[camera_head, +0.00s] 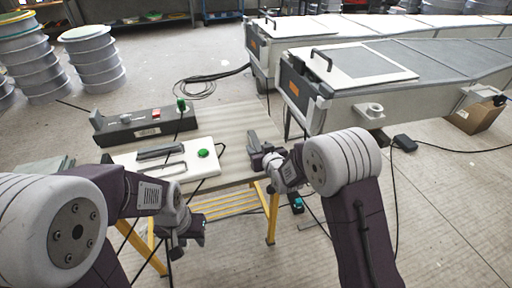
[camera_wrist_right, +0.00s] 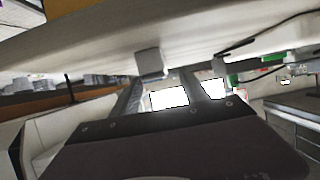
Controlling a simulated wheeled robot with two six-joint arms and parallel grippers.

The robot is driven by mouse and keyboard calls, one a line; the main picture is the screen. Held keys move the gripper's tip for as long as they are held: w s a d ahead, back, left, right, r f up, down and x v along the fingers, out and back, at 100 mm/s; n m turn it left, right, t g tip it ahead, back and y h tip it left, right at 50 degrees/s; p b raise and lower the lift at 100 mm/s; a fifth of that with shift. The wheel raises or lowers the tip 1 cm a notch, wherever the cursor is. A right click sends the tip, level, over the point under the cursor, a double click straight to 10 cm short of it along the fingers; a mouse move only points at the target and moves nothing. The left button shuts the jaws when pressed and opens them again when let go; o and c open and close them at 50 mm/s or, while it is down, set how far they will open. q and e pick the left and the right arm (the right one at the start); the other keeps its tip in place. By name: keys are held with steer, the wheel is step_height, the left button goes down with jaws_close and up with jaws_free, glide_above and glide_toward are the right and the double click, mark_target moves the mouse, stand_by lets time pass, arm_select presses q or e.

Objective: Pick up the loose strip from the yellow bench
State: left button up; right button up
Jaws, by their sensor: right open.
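The yellow bench (camera_head: 238,125) has a pale board top and yellow legs. A grey strip-like bar (camera_head: 161,152) lies on the white panel (camera_head: 205,168) on the bench, with a second bar (camera_head: 163,169) in front of it. I cannot tell whether either is loose. My right gripper (camera_head: 257,147) is at the bench's right side; its two fingers also show apart in the right wrist view (camera_wrist_right: 163,85), with nothing seen held.
A dark control box (camera_head: 145,128) with a red button stands at the bench's back. A green button (camera_head: 203,153) is on the white panel. Long grey moulds (camera_head: 365,75) stand to the right. Cables cross the floor. Stacked white drums (camera_head: 95,60) stand at the back left.

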mark_target(258, 145)
steer(key=b+x, duration=0.1)
steer(key=x, duration=0.4)
steer(key=shift+w+d+f, duration=0.1)
steer(key=shift+d+f, duration=0.05)
jaws_close()
step_height(258, 145, up, 4)
steer(key=shift+r+p, duration=0.15)
steer(key=shift+p, duration=0.55)
steer(key=d+r+p, duration=0.1)
steer(key=d+r, duration=0.2)
steer(key=d, duration=0.2)
steer(key=s+d+r+p, duration=0.1)
steer(key=d+r+p, duration=0.1)
steer(key=d+r, duration=0.2)
steer(key=d, duration=0.2)
steer(key=shift+s+d, duration=0.25)
